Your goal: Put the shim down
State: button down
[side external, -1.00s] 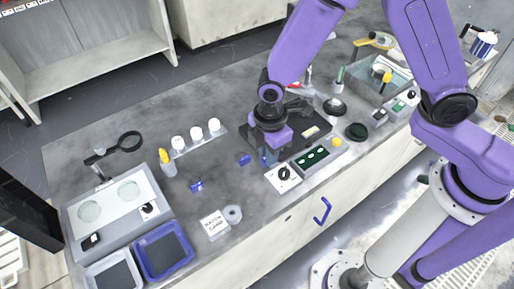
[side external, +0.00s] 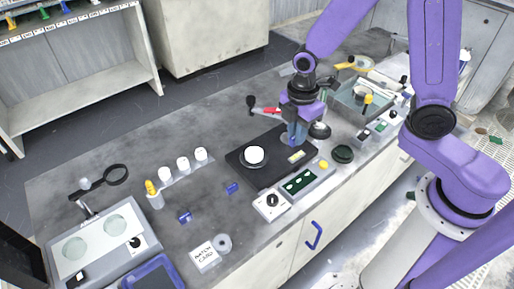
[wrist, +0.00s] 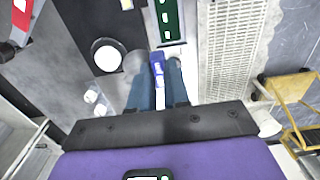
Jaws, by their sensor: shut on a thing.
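My gripper (side external: 296,143) is over the right back part of the black plate (side external: 240,166) on the bench. In the wrist view, its two blue-grey fingers (wrist: 157,92) are shut on a small blue piece with white marks, which I take to be the shim (wrist: 157,66). In the side view the fingers hide most of the held piece. I cannot tell whether it touches the plate. A white-topped round black holder (side external: 254,155) stands on the plate to the left.
Two other small blue pieces (side external: 184,216) (side external: 232,188) lie on the bench to the left. A tray with green inserts (side external: 301,183) and a knob box (side external: 271,203) stand before the plate. A dark green disc (side external: 342,154) is to the right. The left middle bench has free room.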

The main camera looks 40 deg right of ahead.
jog(key=w+a+f, duration=0.2)
jog(key=w+f, duration=0.1)
jog(key=w, duration=0.3)
send_over(258, 156)
jog(key=f, duration=0.5)
jog(key=shift+s+f, duration=0.2)
jog(key=shift+w+f, duration=0.2)
jog(key=shift+f, duration=1.55)
jog(key=shift+f, duration=0.15)
jog(key=c, duration=1.1)
grip_release()
notch_tip(258, 156, up, 12)
jog(key=shift+r, duration=0.2)
